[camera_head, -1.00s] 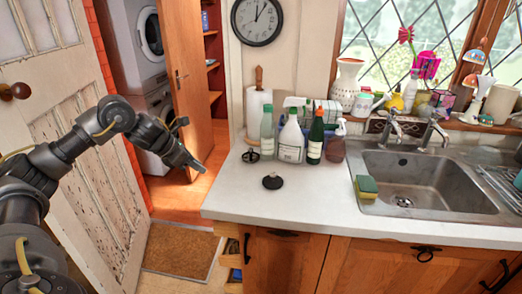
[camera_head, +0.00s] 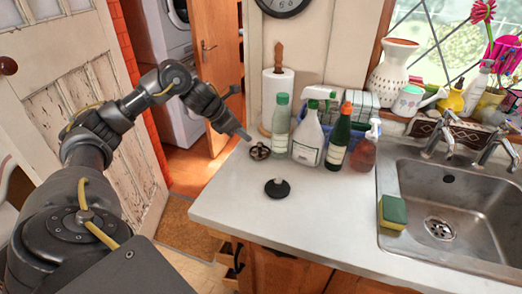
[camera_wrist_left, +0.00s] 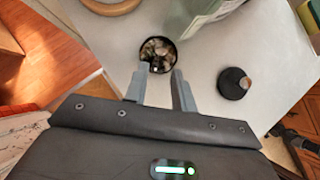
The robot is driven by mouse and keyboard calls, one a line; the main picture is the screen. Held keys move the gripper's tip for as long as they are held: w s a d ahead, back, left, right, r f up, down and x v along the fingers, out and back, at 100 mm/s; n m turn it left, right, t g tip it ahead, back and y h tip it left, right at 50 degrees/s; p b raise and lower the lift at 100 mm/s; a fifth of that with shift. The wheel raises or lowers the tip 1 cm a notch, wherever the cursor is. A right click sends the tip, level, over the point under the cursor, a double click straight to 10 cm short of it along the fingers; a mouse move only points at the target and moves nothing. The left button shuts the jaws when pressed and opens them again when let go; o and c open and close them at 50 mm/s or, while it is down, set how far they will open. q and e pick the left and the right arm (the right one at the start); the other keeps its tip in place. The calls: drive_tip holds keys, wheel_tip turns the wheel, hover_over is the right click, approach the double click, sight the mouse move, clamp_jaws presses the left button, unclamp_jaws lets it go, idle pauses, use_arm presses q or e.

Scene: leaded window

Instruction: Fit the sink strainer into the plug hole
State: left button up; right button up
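The sink strainer (camera_head: 259,152), a small round dark-rimmed piece, lies on the white worktop near its left end. In the left wrist view the strainer (camera_wrist_left: 158,54) is just beyond and between my fingertips. My left gripper (camera_head: 245,134) is open and empty, close to the strainer; I cannot tell if a finger touches it. The two fingers stand apart in the left wrist view (camera_wrist_left: 160,80). The plug hole (camera_head: 439,229) is in the bottom of the steel sink (camera_head: 455,200) at right, and nothing covers it.
A black knobbed disc, like a plug (camera_head: 277,188), lies in front of the strainer. Several bottles, including a green-capped one (camera_head: 281,125), stand right of the strainer. A paper towel roll (camera_head: 279,95) stands behind. A sponge (camera_head: 392,212) sits at the sink's left rim. The front worktop is clear.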

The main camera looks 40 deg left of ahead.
sight(258, 143)
use_arm(q)
drive_tip(key=x, duration=0.4)
drive_tip(key=shift+p, duration=0.3)
drive_tip(key=shift+w+f, duration=0.1)
drive_tip(key=shift+f, duration=0.1)
drive_tip(key=shift+w+d+f+p, duration=0.2)
drive_tip(key=shift+d+p, duration=0.05)
drive_tip(key=shift+p, duration=0.1)
drive_tip(key=p+x, duration=0.1)
drive_tip(key=x, duration=0.2)
drive_tip(key=shift+w+d+f, duration=0.15)
drive_tip(key=shift+w+f, duration=0.1)
drive_tip(key=shift+w, duration=0.05)
drive_tip(key=shift+w+f, duration=0.15)
drive_tip(key=shift+f, duration=0.15)
use_arm(e)
drive_tip(key=r, duration=0.1)
drive_tip(key=w+r, duration=0.1)
drive_tip(key=shift+w+r, duration=0.25)
drive_tip(key=shift+r, duration=0.05)
use_arm(q)
clamp_jaws()
use_arm(e)
drive_tip(key=shift+a, duration=0.15)
